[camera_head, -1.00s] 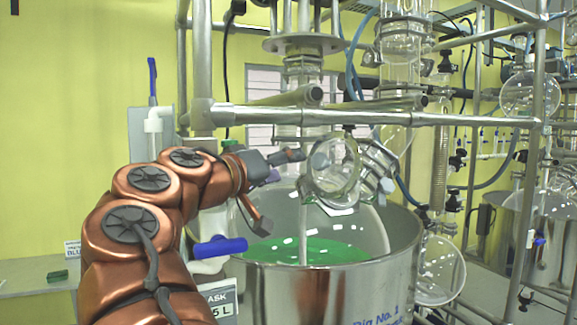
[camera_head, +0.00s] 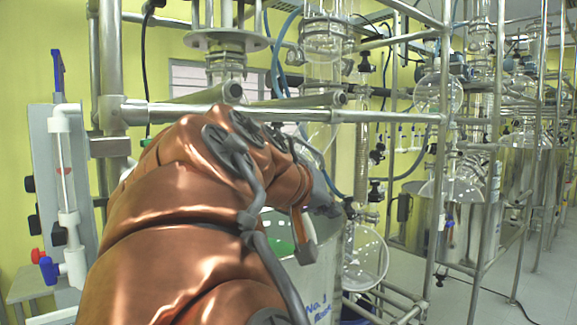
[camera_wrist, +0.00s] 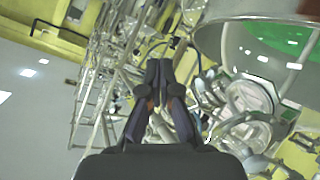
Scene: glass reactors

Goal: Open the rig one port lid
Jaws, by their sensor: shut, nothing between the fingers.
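The steel vessel of rig one (camera_head: 322,285) stands behind my arm in the head view, with green liquid (camera_head: 281,243) showing through a gap. My arm hides the glass reactor's port and its lid there. In the wrist view, round glass fittings (camera_wrist: 248,98) are to the right of my gripper, by the vessel's curved rim (camera_wrist: 210,45) and the green liquid (camera_wrist: 285,38). I cannot tell for sure which fitting is the port lid. My gripper (camera_wrist: 158,68) is shut and empty, its fingertips together and apparently clear of the glass.
A horizontal steel rail (camera_head: 385,116) crosses in front of the glassware, close to my arm. A panel with a white valve pipe (camera_head: 66,190) stands at the left. More glass rigs on steel frames (camera_head: 455,200) line the right. Open floor (camera_head: 500,292) lies at the lower right.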

